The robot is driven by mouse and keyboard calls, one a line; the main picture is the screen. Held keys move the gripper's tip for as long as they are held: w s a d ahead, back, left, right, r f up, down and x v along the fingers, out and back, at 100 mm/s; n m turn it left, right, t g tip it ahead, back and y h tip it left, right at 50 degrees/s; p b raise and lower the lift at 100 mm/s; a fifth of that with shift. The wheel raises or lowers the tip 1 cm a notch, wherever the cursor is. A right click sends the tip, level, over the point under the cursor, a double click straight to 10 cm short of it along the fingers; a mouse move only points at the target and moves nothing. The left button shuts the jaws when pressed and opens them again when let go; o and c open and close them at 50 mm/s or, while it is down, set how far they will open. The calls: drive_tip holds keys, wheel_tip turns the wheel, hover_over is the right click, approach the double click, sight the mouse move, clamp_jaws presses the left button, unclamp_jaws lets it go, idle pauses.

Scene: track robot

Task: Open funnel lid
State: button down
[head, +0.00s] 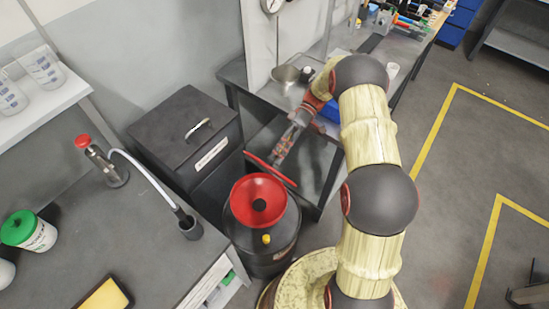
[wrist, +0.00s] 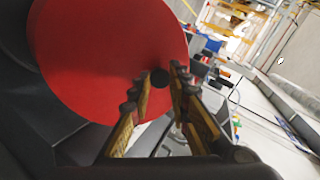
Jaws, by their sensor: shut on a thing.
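The red funnel (head: 262,190) sits on top of a black drum (head: 255,237), its dark centre hole uncovered. The funnel's red lid (head: 272,168) is raised and stands tilted at the funnel's back edge, seen nearly edge-on. My gripper (head: 278,160) is at the lid from behind. In the wrist view the round red lid (wrist: 100,50) fills the upper left. There my gripper (wrist: 162,82) is shut on a small black knob (wrist: 159,77) at the lid's edge. The funnel's bowl is hidden in the wrist view.
A black lidded bin (head: 185,125) stands left of the drum against the wall. A cluttered table (head: 290,95) stands behind. Open floor with yellow lines lies right.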

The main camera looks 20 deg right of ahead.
drive_tip(key=shift+d+f, duration=0.1)
idle(0.3)
drive_tip(key=c, duration=1.7)
unclamp_jaws()
drive_tip(key=shift+o, duration=0.2)
wheel_tip(320, 180, up, 10)
